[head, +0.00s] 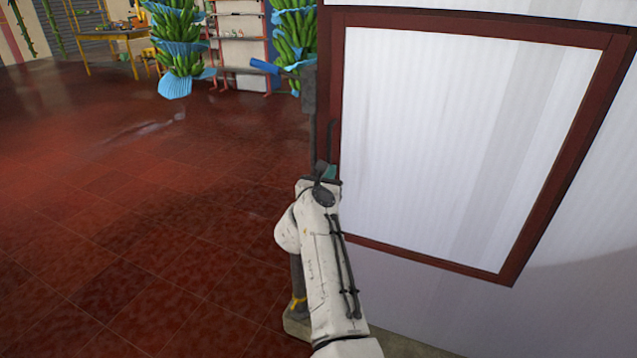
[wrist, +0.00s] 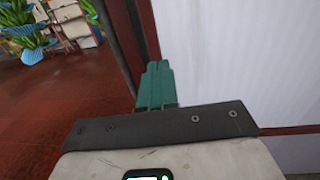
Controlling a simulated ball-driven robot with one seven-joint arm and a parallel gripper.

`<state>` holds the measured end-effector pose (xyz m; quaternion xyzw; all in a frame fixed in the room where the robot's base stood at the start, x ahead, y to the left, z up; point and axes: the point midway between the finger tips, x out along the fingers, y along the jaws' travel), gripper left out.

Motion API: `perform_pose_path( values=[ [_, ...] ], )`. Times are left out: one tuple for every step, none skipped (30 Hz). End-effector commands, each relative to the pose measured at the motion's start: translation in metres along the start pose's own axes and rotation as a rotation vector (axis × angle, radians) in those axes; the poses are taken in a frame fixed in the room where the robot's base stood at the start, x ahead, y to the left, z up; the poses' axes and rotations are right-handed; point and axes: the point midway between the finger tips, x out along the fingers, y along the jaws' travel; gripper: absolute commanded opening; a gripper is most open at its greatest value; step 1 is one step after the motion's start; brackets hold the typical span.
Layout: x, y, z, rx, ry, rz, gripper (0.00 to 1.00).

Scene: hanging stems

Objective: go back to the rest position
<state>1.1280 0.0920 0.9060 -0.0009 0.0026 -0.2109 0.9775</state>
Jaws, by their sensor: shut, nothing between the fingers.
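My gripper shows in the wrist view (wrist: 156,72) with its two teal fingers pressed together and nothing between them. It points forward, in front of the dark red edge of a white panel. In the head view only a small teal part of my gripper (head: 330,171) shows past my white arm. I cannot tell whether the fingers touch the red frame (head: 420,258) or stand apart from it.
The white panel (head: 440,130) and wall fill the right side, close to my arm. Banana stems (head: 178,45) and (head: 294,30) hang at the back. A yellow table (head: 110,36) and shelves (head: 240,55) stand beyond. The red tiled floor (head: 130,200) at left is clear.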

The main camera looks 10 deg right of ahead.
Motion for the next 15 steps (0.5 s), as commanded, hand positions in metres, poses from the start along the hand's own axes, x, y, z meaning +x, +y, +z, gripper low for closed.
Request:
perform_pose_path(
  values=[
    [-0.009, 0.000, 0.002, -0.001, 0.001, 0.000, 0.00],
    [-0.014, 0.000, 0.001, -0.002, 0.001, 0.000, 0.00],
    [-0.021, 0.002, 0.001, -0.002, 0.001, 0.001, 0.00],
    [-0.026, 0.003, 0.001, -0.002, 0.001, 0.002, 0.00],
    [-0.030, 0.003, 0.001, -0.001, 0.001, 0.001, 0.00],
    [-0.036, 0.003, 0.001, -0.002, 0.001, 0.001, 0.00],
    [-0.040, 0.003, 0.000, -0.003, 0.001, 0.000, 0.00],
    [-0.044, 0.003, 0.000, -0.002, 0.001, -0.001, 0.00],
    [-0.049, 0.004, -0.001, -0.002, 0.001, 0.000, 0.00],
    [-0.052, 0.004, -0.001, -0.002, 0.001, 0.000, 0.00],
    [-0.054, 0.004, -0.001, -0.001, 0.001, 0.000, 0.00],
    [-0.056, 0.004, -0.001, -0.001, 0.001, 0.000, 0.00],
    [-0.058, 0.005, -0.001, 0.000, 0.001, 0.000, 0.00],
    [-0.059, 0.005, -0.001, -0.001, 0.001, -0.001, 0.00],
    [-0.060, 0.003, -0.001, -0.012, -0.007, 0.001, 0.00]
  ],
)
